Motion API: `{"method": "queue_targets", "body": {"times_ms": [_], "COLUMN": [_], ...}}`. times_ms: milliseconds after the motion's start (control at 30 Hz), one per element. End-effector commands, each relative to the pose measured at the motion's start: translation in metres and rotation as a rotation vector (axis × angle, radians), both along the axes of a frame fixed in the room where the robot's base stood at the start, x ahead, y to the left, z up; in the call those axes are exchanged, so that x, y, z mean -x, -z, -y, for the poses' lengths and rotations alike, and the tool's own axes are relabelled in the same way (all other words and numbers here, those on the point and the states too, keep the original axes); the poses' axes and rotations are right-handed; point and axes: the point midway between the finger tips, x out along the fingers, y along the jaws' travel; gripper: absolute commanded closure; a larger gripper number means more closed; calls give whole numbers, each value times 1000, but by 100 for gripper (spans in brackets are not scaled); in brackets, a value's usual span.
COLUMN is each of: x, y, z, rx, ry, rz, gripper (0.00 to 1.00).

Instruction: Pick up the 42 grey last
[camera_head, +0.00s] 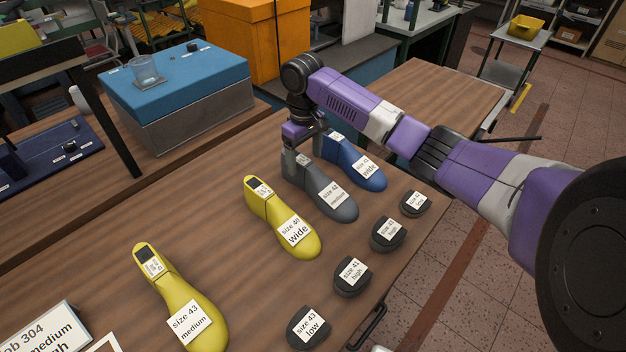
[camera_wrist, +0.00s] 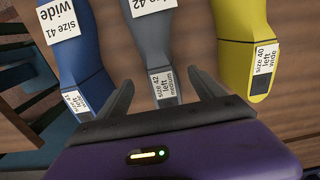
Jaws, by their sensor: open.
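The grey last (camera_head: 331,194), labelled size 42, lies on the wooden table between a blue last and a yellow last. In the wrist view the grey last (camera_wrist: 168,42) runs up the middle, with its "size 42 left medium" label near me. My gripper (camera_head: 303,140) is above the grey last's raised heel end. In the wrist view my gripper (camera_wrist: 166,95) is open, with one finger on each side of that heel end. I cannot tell whether either finger touches it.
The blue size 41 wide last (camera_head: 354,164) lies close beside the grey one. The yellow size 40 wide last (camera_head: 287,228) is on the other side. Another yellow last (camera_head: 185,302) and several dark heel pieces (camera_head: 352,277) lie nearer. A blue-topped box (camera_head: 180,90) stands behind.

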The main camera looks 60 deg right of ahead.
Motion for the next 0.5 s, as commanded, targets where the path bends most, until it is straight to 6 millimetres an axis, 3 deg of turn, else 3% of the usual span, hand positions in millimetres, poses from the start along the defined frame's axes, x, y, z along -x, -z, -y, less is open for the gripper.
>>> {"method": "queue_targets", "body": {"times_ms": [300,500], "x": [2,2], "y": [41,52], "z": [-3,-3], "rx": [-1,0], "ry": [0,-1], "rz": [-2,0], "gripper": [22,22]}}
